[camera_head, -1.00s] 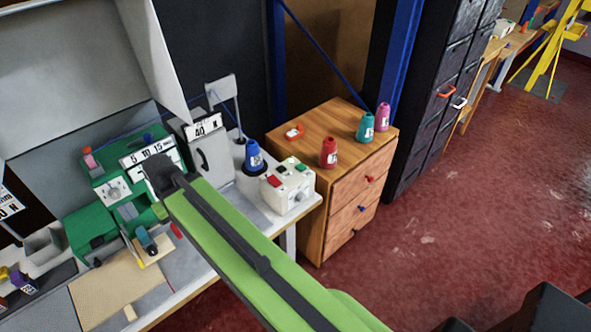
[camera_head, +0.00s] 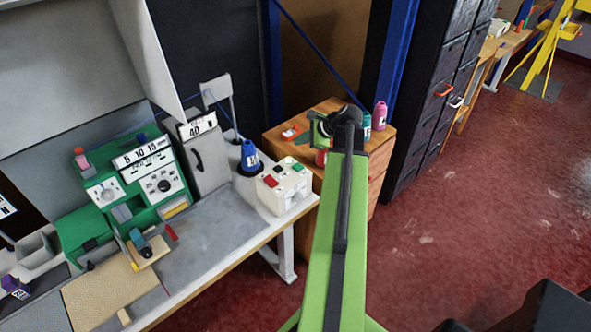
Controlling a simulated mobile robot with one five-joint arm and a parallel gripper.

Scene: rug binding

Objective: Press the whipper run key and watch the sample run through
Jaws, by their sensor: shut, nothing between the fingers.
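The green whipper machine (camera_head: 125,190) stands on the bench at left, with number plates and dials on its front. A small tan piece (camera_head: 152,252) lies at its foot, and a larger tan rug piece (camera_head: 100,296) lies on the bench in front. A white control box (camera_head: 290,197) at the bench's right end has a red key (camera_head: 271,182) and a green key (camera_head: 299,168). No key label is readable.
A blue thread cone (camera_head: 250,156) stands behind the control box. The wooden cabinet (camera_head: 377,160) at right bears a pink cone (camera_head: 380,116) and others partly hidden by my arm. The grey bench top (camera_head: 215,232) between machine and box is clear.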

